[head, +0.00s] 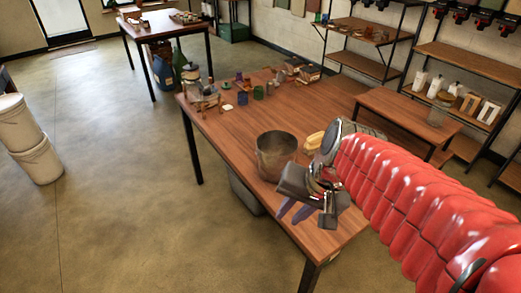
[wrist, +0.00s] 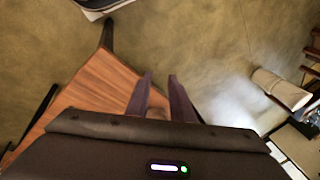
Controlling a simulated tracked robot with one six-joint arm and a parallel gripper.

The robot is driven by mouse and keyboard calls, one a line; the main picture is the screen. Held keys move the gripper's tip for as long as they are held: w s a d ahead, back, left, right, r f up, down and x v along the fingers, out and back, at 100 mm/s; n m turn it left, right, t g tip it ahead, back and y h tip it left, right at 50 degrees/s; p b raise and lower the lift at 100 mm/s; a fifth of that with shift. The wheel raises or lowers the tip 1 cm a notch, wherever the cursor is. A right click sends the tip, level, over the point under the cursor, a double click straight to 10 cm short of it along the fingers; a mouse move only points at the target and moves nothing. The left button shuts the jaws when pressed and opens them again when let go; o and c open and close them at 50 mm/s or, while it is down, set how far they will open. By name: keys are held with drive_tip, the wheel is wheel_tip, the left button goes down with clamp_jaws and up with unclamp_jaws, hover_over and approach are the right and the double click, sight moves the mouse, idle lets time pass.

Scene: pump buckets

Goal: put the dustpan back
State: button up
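I cannot make out a dustpan in either view. My gripper (head: 290,216) is over the near left edge of the long wooden table (head: 335,222), in front of the metal bucket. In the wrist view, the two dark purple fingers of my gripper (wrist: 159,77) stand apart with nothing between them. They point past the table edge, with floor beyond. A dark object with a pale edge (wrist: 98,5) is cut off at the top of the wrist view; I cannot tell what it is.
A metal bucket (head: 275,157) and a yellow item (head: 314,141) stand close behind my gripper. A grey bin (head: 243,190) is under the table. Jars and cups crowd the table's far end. White buckets (head: 36,160) stand at left. The floor between is clear.

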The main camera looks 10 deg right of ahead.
drive_tip(key=shift+s+a+r+n+t+h, duration=0.25)
drive_tip(key=shift+s+r+n+t+h, duration=0.15)
drive_tip(key=shift+s+r+n, duration=0.45)
drive_tip(key=shift+s+a+r+n+t+h, duration=0.2)
drive_tip(key=shift+s+r+n+t+h, duration=0.25)
drive_tip(key=shift+n, duration=0.65)
drive_tip(key=shift+s+a+r+n+t+h, duration=0.25)
drive_tip(key=shift+s+r+n+t, duration=0.1)
drive_tip(key=shift+s+r+n, duration=0.5)
